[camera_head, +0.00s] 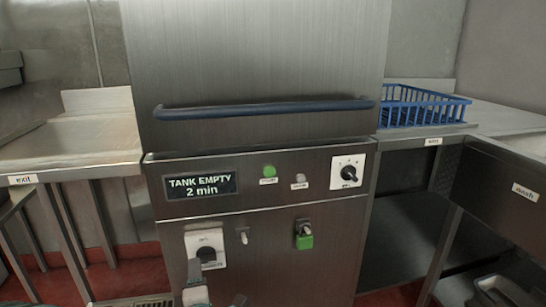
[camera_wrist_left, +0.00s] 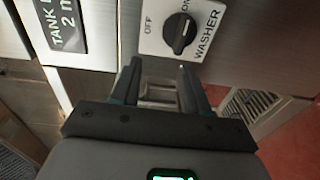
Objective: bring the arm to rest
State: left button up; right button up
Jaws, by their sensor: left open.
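My left gripper (camera_head: 217,284) is at the bottom of the head view, in front of the machine's lower panel. In the left wrist view its two dark fingers (camera_wrist_left: 160,78) are apart with nothing between them. The washer knob (camera_head: 208,253), black on a white plate, is just above the gripper in the head view. In the left wrist view the knob (camera_wrist_left: 180,33) lies beyond the fingertips, apart from them, with OFF, ON and WASHER lettering. Its white mark points toward ON. My right gripper is not in view.
The steel machine has a blue handle bar (camera_head: 265,108) and a display (camera_head: 202,186) reading "TANK EMPTY 2 min". A selector knob (camera_head: 348,173) and a green-tagged switch (camera_head: 305,237) are on its front. The exit table (camera_head: 80,140) stands left; a blue rack (camera_head: 420,107) stands right.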

pick_arm(q)
notch_tip(320, 180, up, 5)
jog(key=s+a+m+g+h+p, duration=0.1)
jog(key=s+a+m+g+p, duration=0.15)
jog(key=p, duration=1.25)
jog(key=s+d+f+m+g+h+p, duration=0.1)
jog(key=s+d+m+g+h+p, duration=0.2)
jog(key=s, duration=0.6)
jog(key=s+d+f+m+g+h+p, duration=0.1)
jog(key=s+d+m+g+h+p, duration=0.1)
jog(key=s+d+m+g+p, duration=0.2)
jog(key=s+d+f+m+g+h+p, duration=0.1)
jog(key=s+d+m+g+h+p, duration=0.2)
jog(key=s, duration=1.1)
jog(key=m+g+p, duration=0.3)
jog(key=m+p, duration=0.2)
jog(key=m, duration=0.2)
jog(key=shift+d+f+h+p, duration=0.2)
jog(key=shift+f+h+p, duration=0.1)
jog(key=shift+f+p, duration=0.1)
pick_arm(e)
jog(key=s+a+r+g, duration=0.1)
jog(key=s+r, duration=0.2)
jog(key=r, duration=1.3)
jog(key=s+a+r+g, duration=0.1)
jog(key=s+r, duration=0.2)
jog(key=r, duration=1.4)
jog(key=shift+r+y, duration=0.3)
pick_arm(q)
jog(key=shift+g, duration=0.25)
